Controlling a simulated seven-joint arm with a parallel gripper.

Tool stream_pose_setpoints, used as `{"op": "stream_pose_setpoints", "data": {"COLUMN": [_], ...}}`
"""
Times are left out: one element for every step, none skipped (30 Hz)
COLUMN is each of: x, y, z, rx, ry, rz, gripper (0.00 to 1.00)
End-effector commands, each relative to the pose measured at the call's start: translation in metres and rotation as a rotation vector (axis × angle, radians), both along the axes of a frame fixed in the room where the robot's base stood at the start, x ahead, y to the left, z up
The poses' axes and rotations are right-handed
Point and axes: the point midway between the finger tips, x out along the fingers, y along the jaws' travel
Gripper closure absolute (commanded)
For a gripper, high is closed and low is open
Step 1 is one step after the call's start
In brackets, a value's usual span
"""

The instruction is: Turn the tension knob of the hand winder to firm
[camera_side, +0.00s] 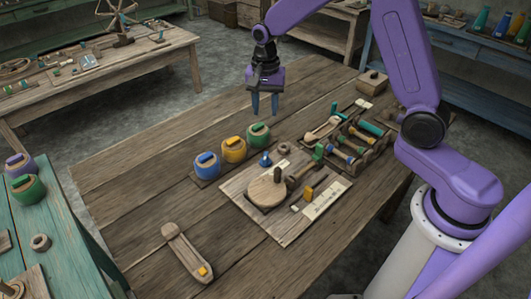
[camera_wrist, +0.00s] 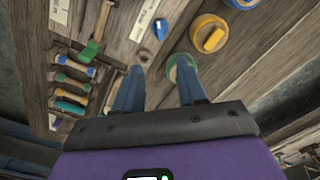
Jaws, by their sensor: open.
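The hand winder appears to be the flat wooden board (camera_side: 285,225) with a round wooden disc (camera_side: 266,191) on the table's middle. A small blue knob (camera_side: 265,160) stands at its far edge; it also shows in the wrist view (camera_wrist: 161,29). A yellow piece (camera_side: 308,193) stands on the board beside a pale label strip (camera_side: 326,200). I cannot tell for certain which piece is the tension knob, and the label is too small to read. My gripper (camera_side: 264,107) hangs open and empty, pointing down, above and beyond the winder, near the green pot.
Blue (camera_side: 206,166), yellow (camera_side: 233,150) and green (camera_side: 258,135) pots stand in a row left of the winder. A rack of coloured tools (camera_side: 357,145) stands to its right. A wooden shuttle (camera_side: 185,252) lies at the near left.

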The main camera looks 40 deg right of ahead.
Motion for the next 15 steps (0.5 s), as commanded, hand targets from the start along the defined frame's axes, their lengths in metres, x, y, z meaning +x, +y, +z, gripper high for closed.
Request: {"op": "stream_pose_setpoints", "data": {"x": [0.001,0.001,0.0,0.0,0.0,0.0,0.0,-0.001,-0.001,-0.001,-0.001,-0.001,-0.001,-0.001,-0.001], "y": [0.0,0.0,-0.001,-0.001,-0.001,-0.001,-0.001,-0.001,0.0,-0.001,-0.001,-0.001,-0.001,-0.001,-0.001], "z": [-0.002,-0.004,-0.008,-0.011,-0.015,-0.021,-0.026,-0.031,-0.039,-0.044,-0.05,-0.058,-0.063,-0.069,-0.076], "rx": [-0.001,-0.001,0.0,0.0,-0.001,-0.002,-0.001,-0.002,-0.002,-0.001,-0.002,-0.002,-0.002,-0.002,-0.002], "ry": [0.001,0.002,0.004,0.004,0.004,0.005,0.006,0.007,0.007,0.008,0.007,0.007,0.007,0.007,0.007], "rz": [-0.005,-0.006,-0.006,-0.005,-0.005,-0.005,-0.004,-0.003,-0.003,-0.003,-0.003,-0.004,-0.004,-0.003,-0.002], "gripper": [0.6,0.6,0.6,0.6,0.6,0.6,0.6,0.6,0.6,0.6,0.6,0.6,0.6,0.6,0.6]}}
